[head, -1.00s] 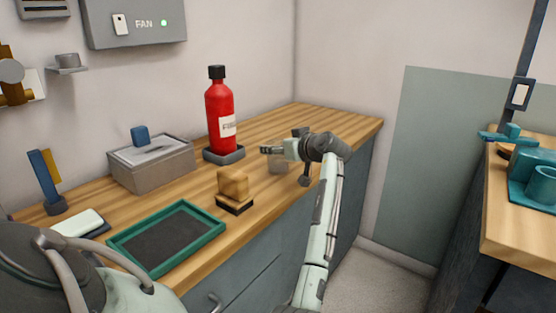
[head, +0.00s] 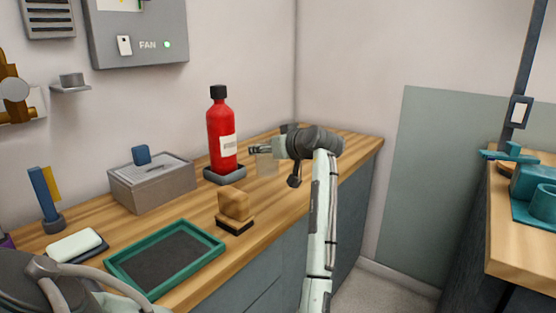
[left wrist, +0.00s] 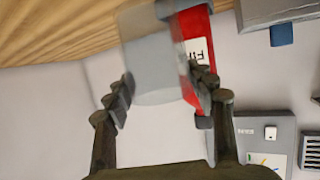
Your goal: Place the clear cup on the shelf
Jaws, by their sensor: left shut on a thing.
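The clear cup (head: 266,164) is see-through and faint in the head view. My left gripper (head: 256,150) is shut on it, just right of the red bottle. In the left wrist view the cup (left wrist: 155,62) shows between the fingers (left wrist: 160,88), with the red bottle behind its right side. A small grey wall shelf (head: 71,88) is at the upper left of the head view, with a grey cylinder on it. I cannot tell whether this is the task's shelf. My right gripper is not in view.
The red bottle (head: 221,140) stands in a dark holder beside the cup. The wooden counter (head: 200,205) also carries a grey lidded box (head: 152,185), a wooden block (head: 234,204) and a green-rimmed tray (head: 120,262). The fan box (head: 140,35) is on the wall.

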